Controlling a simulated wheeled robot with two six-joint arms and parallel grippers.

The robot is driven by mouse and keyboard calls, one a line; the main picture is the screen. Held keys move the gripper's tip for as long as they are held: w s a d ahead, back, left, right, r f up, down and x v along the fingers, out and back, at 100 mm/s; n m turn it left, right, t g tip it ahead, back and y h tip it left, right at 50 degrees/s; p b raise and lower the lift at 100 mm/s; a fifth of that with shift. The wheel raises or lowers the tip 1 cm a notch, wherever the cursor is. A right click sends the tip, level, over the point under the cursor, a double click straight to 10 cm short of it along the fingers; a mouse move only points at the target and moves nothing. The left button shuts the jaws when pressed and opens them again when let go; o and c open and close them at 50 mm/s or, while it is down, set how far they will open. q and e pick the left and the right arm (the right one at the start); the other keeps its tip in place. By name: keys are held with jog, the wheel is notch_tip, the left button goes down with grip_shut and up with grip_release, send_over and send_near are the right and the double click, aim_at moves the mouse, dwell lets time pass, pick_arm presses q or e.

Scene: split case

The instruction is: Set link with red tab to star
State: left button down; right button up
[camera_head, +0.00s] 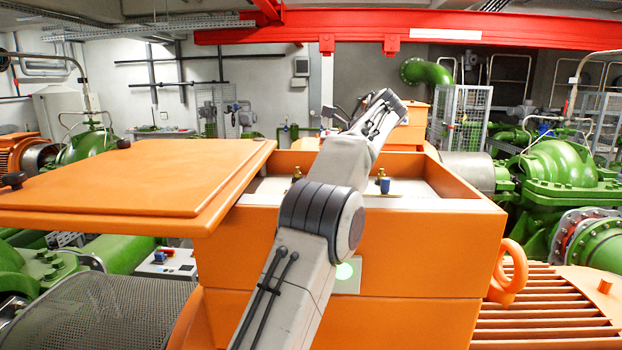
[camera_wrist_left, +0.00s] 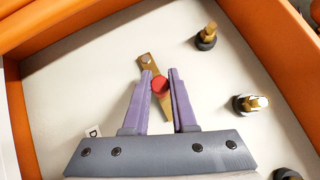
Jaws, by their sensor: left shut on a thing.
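The link (camera_wrist_left: 147,64) is a flat brass strip with a round light spot near its upper end. It lies slantwise over the pale floor of the case in the left wrist view. Its red tab (camera_wrist_left: 160,84) stands between the purple fingers of my left gripper (camera_wrist_left: 161,76), which is shut on it. I cannot tell whether the link touches the floor or a post. Brass posts on dark bases (camera_wrist_left: 206,38) (camera_wrist_left: 251,103) stand apart to the right. In the head view my arm hides the gripper and link. My right gripper is not in view.
The orange case (camera_head: 430,235) has upright walls around its pale interior. Its orange lid (camera_head: 140,180) lies to the left. A post with a blue part (camera_head: 384,184) shows inside. A small lettered label (camera_wrist_left: 93,131) lies left of my fingers. Green pumps (camera_head: 565,165) stand right.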

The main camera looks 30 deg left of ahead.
pick_arm(q)
jog(key=c, duration=0.7)
grip_release()
